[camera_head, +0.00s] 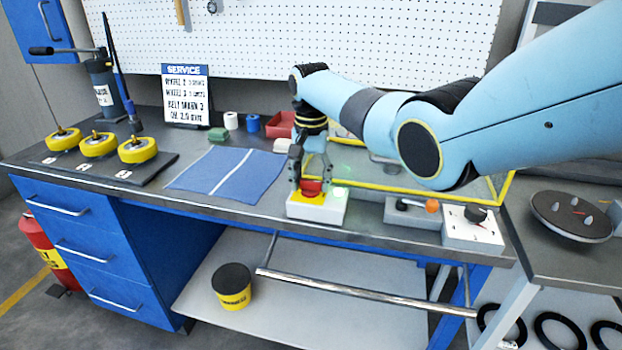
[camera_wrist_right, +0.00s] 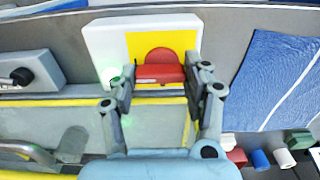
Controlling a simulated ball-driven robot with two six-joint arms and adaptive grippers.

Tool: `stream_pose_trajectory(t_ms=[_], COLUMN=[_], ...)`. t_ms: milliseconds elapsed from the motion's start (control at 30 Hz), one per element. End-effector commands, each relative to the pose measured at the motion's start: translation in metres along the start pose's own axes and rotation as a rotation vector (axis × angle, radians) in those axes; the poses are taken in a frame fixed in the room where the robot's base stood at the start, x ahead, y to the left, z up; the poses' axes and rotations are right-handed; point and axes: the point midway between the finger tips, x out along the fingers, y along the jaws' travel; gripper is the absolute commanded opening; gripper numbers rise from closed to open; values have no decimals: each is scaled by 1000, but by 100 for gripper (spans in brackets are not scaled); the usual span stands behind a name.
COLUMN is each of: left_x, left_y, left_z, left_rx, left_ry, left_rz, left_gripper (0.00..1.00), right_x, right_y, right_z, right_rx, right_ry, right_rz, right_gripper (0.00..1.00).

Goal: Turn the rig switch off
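The rig switch (camera_wrist_right: 97,42) is a white box with a yellow plate and a red handle (camera_wrist_right: 160,72) in the right wrist view. In the head view the box (camera_head: 328,211) stands near the bench's front edge, and a green light (camera_head: 341,192) glows on it. My right gripper (camera_head: 311,183) reaches down onto it from above. In the wrist view the two fingers of this gripper (camera_wrist_right: 160,75) stand against both ends of the red handle, with no clear gap. The fingers hide parts of the handle's sides. My left gripper is in neither view.
A yellow-edged clear guard (camera_head: 400,192) lies behind. A blue mat (camera_head: 228,172) and yellow wheels (camera_head: 137,150) lie to the left.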

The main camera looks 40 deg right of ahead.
Motion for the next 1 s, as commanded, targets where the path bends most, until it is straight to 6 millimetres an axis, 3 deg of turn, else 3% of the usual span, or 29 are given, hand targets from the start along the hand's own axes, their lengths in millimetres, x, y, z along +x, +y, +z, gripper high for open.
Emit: stream_pose_trajectory(t_ms=[33,200,567,1000], left_x=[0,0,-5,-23], left_y=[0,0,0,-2], left_z=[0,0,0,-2], left_rx=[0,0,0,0], left_ry=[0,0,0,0], left_rz=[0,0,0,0], left_gripper=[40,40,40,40], right_x=[0,0,-1,-2], right_y=[0,0,0,0], right_z=[0,0,0,-1], right_rx=[0,0,-72,-430], right_ry=[0,0,0,-1], right_rz=[0,0,0,0], right_gripper=[35,17,17,17])
